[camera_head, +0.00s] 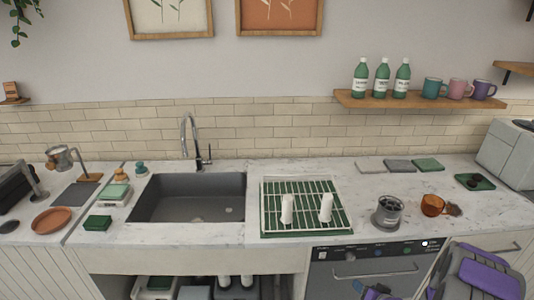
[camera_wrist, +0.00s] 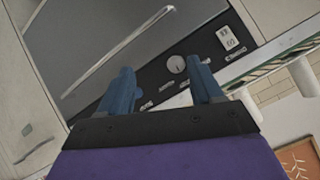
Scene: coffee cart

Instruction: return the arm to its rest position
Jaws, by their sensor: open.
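My arm (camera_head: 480,274), grey and purple, reaches in from the lower right of the head view. My gripper is partly cut off at the bottom edge there, in front of the appliance below the counter. In the wrist view my gripper (camera_wrist: 162,72) shows two blue fingers spread apart with nothing between them. The dark appliance front with its long handle (camera_wrist: 118,50) and control panel (camera_wrist: 176,66) lies beyond the fingers.
A counter holds a dish rack (camera_head: 263,210) with two white items, a grey sink (camera_head: 170,200), a grey container (camera_head: 387,213) and an amber cup (camera_head: 432,205). Bottles and mugs stand on a wall shelf (camera_head: 420,101). The container and cup are near the counter's front edge, above my arm.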

